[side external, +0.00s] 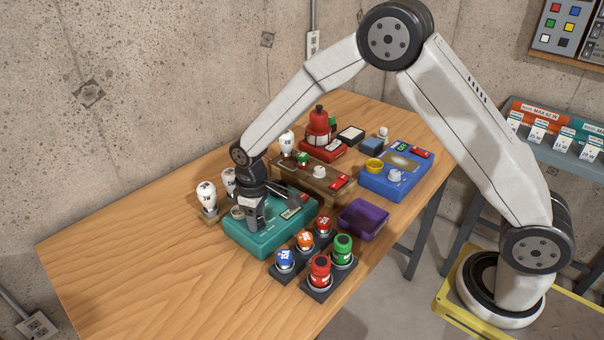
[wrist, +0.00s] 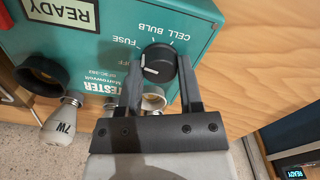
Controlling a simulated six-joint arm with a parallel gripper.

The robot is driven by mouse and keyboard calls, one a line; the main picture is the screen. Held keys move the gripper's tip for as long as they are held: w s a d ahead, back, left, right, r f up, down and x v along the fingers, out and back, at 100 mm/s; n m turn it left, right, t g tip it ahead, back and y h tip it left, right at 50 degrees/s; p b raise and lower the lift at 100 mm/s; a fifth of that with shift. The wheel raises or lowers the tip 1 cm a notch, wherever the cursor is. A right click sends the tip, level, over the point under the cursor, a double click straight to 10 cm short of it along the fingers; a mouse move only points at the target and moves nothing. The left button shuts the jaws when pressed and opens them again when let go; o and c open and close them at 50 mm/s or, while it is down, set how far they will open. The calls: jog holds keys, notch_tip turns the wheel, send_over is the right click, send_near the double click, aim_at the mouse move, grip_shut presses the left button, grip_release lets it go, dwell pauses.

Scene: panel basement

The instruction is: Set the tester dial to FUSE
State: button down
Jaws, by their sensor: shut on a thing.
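The teal tester (side external: 262,240) sits on the wooden table in the side external view, with my gripper (side external: 254,222) down on its top. In the wrist view the tester panel (wrist: 95,40) reads READY and TESTER. Its round black dial (wrist: 158,62) stands between the fingers of my gripper (wrist: 160,78), which is shut on it. The labels OFF, FUSE, CELL and BULB curve around the dial. Its white mark appears toward the left, near OFF and below FUSE; the exact setting is hard to tell. My gripper hides the dial in the side external view.
White bulbs (side external: 207,196) stand left of the tester; one bulb marked 7W (wrist: 58,125) shows in the wrist view. The table's left end (side external: 110,260) is clear.

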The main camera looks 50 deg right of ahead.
jog(key=shift+m, duration=0.9)
jog(key=shift+c, duration=1.3)
grip_release()
jog(key=shift+r, duration=0.1)
jog(key=shift+r, duration=3.85)
